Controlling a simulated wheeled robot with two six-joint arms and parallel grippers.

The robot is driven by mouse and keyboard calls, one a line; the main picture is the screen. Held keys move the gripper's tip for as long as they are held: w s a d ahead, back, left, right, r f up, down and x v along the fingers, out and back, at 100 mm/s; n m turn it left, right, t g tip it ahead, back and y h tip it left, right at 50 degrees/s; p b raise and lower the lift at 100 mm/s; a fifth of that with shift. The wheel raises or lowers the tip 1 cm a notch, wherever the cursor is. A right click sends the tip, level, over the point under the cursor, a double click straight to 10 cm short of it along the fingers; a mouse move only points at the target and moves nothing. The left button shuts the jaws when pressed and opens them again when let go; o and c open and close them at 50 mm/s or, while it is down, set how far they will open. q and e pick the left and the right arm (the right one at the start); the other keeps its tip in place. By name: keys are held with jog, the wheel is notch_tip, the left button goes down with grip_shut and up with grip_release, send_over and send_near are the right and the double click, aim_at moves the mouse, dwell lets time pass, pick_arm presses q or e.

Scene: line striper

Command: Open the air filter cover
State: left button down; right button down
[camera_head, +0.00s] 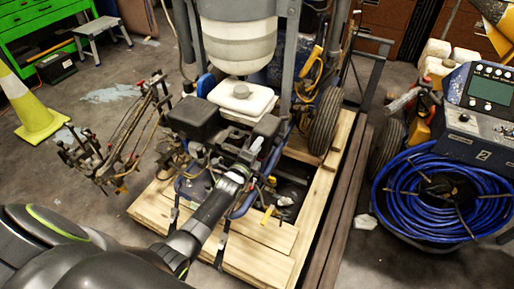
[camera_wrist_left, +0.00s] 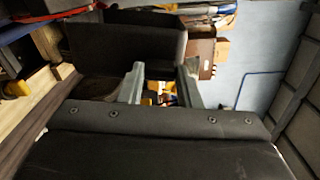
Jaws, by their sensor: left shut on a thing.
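The cover also appears as a dark block in the left wrist view (camera_wrist_left: 125,42). The exact contact is partly hidden. My right gripper is not in view.
A wheel (camera_head: 326,121) stands to the right. A coiled blue hose (camera_head: 408,190) and a control panel (camera_head: 488,95) are further right. A yellow cone (camera_head: 35,115) stands at left.

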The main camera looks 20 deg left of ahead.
pick_arm(q)
jog(key=c, duration=1)
grip_release()
jog(key=shift+c, duration=0.2)
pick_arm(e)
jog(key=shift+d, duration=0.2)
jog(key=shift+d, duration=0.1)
pick_arm(q)
jog(key=s+p, duration=0.1)
jog(key=s, duration=1.6)
jog(key=shift+s+a, duration=0.15)
jog(key=shift+a, duration=0.15)
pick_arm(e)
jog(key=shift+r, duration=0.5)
